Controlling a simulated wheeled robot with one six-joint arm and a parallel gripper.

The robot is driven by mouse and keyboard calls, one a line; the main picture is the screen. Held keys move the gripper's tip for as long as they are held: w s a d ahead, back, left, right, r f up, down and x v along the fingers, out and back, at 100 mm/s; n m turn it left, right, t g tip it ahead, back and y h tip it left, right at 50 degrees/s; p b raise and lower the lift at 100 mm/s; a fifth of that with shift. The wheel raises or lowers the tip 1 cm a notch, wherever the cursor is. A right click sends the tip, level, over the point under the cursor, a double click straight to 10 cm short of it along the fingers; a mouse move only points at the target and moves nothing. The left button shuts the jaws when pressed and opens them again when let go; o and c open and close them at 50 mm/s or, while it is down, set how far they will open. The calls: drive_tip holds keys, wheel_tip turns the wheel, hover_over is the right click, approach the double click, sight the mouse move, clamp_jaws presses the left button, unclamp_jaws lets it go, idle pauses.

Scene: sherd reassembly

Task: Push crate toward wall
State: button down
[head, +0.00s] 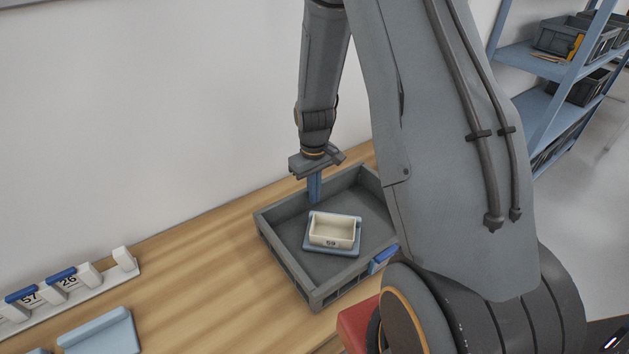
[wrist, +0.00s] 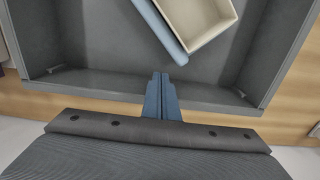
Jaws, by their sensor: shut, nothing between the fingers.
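A dark grey crate (head: 290,273) stands on the wooden table, its far side towards the white wall. In the wrist view the fingertips (wrist: 161,78) overlap the crate's wall (wrist: 110,83), close to the blue base. I cannot tell whether they touch the wall.
A white rack (head: 70,295) with blue-topped pieces marked 57 and 26 stands at the left. A light blue tray (head: 100,335) lies before it. The wall (head: 150,110) runs behind the table (head: 205,260), with bare wood left of the crate. Blue shelving (head: 545,65) stands at the right.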

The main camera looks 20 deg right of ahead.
drive_tip(key=shift+f, duration=1.05)
drive_tip(key=shift+w, duration=0.1)
drive_tip(key=w+b, duration=0.1)
drive_tip(key=w, duration=0.3)
drive_tip(key=w+a+b, duration=0.1)
drive_tip(key=w+b, duration=0.1)
drive_tip(key=w, duration=0.2)
drive_tip(key=w+a+b, duration=0.1)
drive_tip(key=w, duration=0.3)
drive_tip(key=shift+w+a+b, duration=0.1)
drive_tip(key=shift+a+b, duration=0.1)
drive_tip(key=shift+b, duration=0.2)
drive_tip(key=shift+r, duration=0.1)
wheel_tip(320, 180, up, 10)
drive_tip(key=p, duration=0.5)
drive_tip(key=shift+p, duration=0.3)
drive_tip(key=s+a+r, duration=0.1)
drive_tip(key=s+r, duration=0.1)
drive_tip(key=s, duration=0.7)
drive_tip(key=s+a+r+m+t+b, duration=0.1)
drive_tip(key=s+a+r, duration=0.1)
drive_tip(key=s, duration=0.7)
drive_tip(key=s+a+r+m+b, duration=0.1)
drive_tip(key=s+r, duration=0.3)
drive_tip(key=s, duration=0.5)
drive_tip(key=shift+s+a, duration=0.35)
drive_tip(key=shift+a, duration=0.2)
drive_tip(key=shift+r, duration=0.1)
